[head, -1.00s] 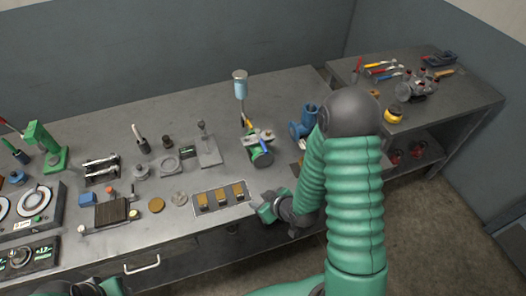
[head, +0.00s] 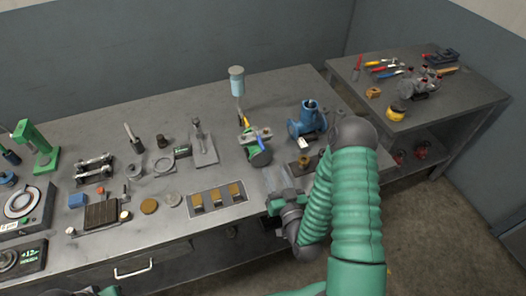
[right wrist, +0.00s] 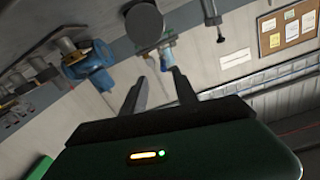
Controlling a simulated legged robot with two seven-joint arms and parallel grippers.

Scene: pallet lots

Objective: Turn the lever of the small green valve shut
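The small green valve (head: 258,154) stands near the middle of the bench in the head view, with a dark round end facing the front edge. A pale grey bar that looks like its lever (head: 264,134) lies across its top; its exact angle is hard to tell. My right gripper (head: 277,180) is in front of the valve, near the bench's front edge, apart from the valve. In the right wrist view its two fingers (right wrist: 158,88) are spread with nothing between them. My left gripper's fingers are out of view.
A larger blue valve (head: 306,122) stands right of the green one; it also shows in the right wrist view (right wrist: 90,66). A pale cylinder (head: 237,80) rises behind the green valve. A panel with gold switches (head: 217,197) lies in front left. A tool table (head: 450,100) stands at right.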

